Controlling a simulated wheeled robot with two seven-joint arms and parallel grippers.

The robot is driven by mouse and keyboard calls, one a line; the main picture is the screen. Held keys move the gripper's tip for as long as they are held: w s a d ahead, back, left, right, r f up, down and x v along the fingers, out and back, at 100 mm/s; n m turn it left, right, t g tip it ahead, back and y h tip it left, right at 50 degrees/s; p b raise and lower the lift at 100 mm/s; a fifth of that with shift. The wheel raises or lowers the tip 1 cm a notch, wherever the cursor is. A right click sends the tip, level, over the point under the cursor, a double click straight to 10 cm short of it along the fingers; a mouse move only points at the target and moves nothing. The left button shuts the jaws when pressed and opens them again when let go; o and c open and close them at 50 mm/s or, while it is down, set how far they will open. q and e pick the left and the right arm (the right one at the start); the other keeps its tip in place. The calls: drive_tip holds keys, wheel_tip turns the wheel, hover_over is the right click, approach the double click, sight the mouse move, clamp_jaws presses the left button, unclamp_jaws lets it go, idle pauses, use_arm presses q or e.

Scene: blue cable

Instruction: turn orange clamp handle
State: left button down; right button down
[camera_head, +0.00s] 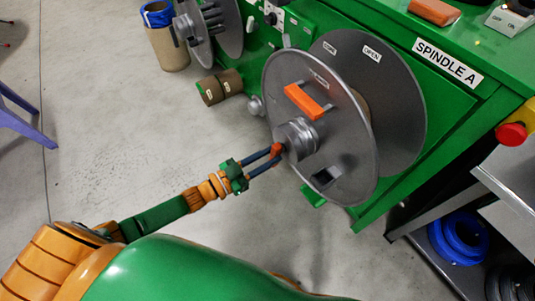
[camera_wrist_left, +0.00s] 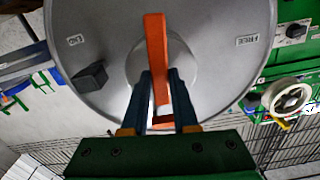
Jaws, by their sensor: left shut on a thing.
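A grey reel disc (camera_head: 346,158) faces my left gripper (camera_head: 278,152), with a stepped round hub at its centre. My left gripper is shut on an orange clamp handle (camera_head: 276,149) at the front of the hub. In the left wrist view the handle (camera_wrist_left: 156,45) stands nearly upright in front of the grey disc (camera_wrist_left: 105,35), with its lower part between the blue fingers (camera_wrist_left: 161,80). Another orange bar (camera_head: 307,101) lies slanted on the disc face above the hub in the head view. My right gripper is out of view.
The reel is mounted on a green machine (camera_head: 460,120) labelled SPINDLE A. A red and yellow button (camera_head: 512,134) is at the right. A smaller reel (camera_head: 192,20) and a bin (camera_head: 169,48) are at upper left. Blue cable coils (camera_head: 458,238) lie on a shelf. The floor at left is mostly clear.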

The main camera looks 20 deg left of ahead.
use_arm(q)
drive_tip(key=shift+s+f+n, duration=0.1)
drive_tip(key=shift+n, duration=0.5)
drive_tip(key=c, duration=0.7)
unclamp_jaws()
drive_tip(key=v, duration=0.7)
drive_tip(key=shift+p, duration=0.3)
